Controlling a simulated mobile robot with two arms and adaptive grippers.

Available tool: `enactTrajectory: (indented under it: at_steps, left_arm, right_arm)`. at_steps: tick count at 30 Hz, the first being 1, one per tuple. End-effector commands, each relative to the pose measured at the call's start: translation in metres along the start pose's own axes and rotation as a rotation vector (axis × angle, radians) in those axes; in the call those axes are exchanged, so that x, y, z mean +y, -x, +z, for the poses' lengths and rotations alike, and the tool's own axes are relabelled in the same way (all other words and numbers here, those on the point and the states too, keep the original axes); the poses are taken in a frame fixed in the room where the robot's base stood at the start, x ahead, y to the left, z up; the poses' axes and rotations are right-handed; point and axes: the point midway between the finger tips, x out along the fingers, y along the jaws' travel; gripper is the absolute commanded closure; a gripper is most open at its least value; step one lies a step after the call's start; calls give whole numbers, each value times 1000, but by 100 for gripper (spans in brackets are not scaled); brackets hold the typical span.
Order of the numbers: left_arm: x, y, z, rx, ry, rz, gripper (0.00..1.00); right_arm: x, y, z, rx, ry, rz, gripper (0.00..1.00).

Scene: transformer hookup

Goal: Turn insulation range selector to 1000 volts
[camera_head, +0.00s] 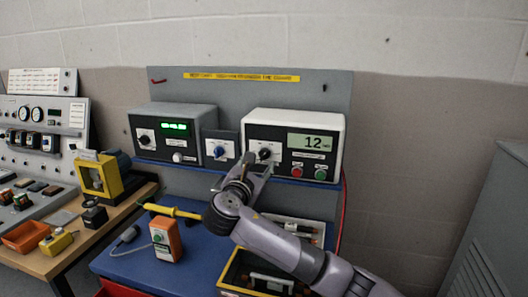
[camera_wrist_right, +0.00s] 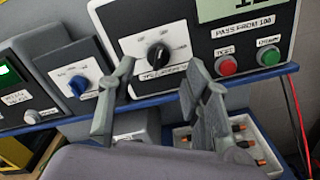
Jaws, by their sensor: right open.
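The insulation tester is a white-framed black panel (camera_head: 293,141) on the blue shelf, with a display reading 12. Its black range selector knob (camera_head: 264,153) is at the panel's lower left. In the right wrist view the knob (camera_wrist_right: 157,57) has small white labels around it, too small to read; I cannot tell which mark it points to. My right gripper (camera_head: 248,168) is open, just in front of and below the knob. In the right wrist view its two fingers (camera_wrist_right: 160,78) stand left and right below the knob, apart from it and empty. My left gripper is not in view.
Red (camera_wrist_right: 228,65) and green (camera_wrist_right: 269,56) buttons sit right of the knob. A small box with a blue knob (camera_wrist_right: 78,85) stands to its left, beside a meter with a green display (camera_head: 174,127). Below are an orange device (camera_head: 166,240) and a yellow-handled tool (camera_head: 173,211).

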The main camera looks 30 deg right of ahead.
Motion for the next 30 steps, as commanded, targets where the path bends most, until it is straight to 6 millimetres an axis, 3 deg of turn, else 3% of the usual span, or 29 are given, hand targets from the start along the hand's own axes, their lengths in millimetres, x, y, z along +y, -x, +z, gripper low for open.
enactTrajectory:
  at_steps: [6, 12, 23, 30]
  left_arm:
    - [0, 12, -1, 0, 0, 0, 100]
    - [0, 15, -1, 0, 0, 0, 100]
    - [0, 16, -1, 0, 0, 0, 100]
    - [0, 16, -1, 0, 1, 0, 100]
  right_arm:
    - [0, -43, 2, -1, 0, -3, 55]
    - [0, -64, 1, 0, 0, -1, 55]
    - [0, -68, 0, 1, -1, 0, 55]
    - [0, -68, 0, 1, -1, 0, 71]
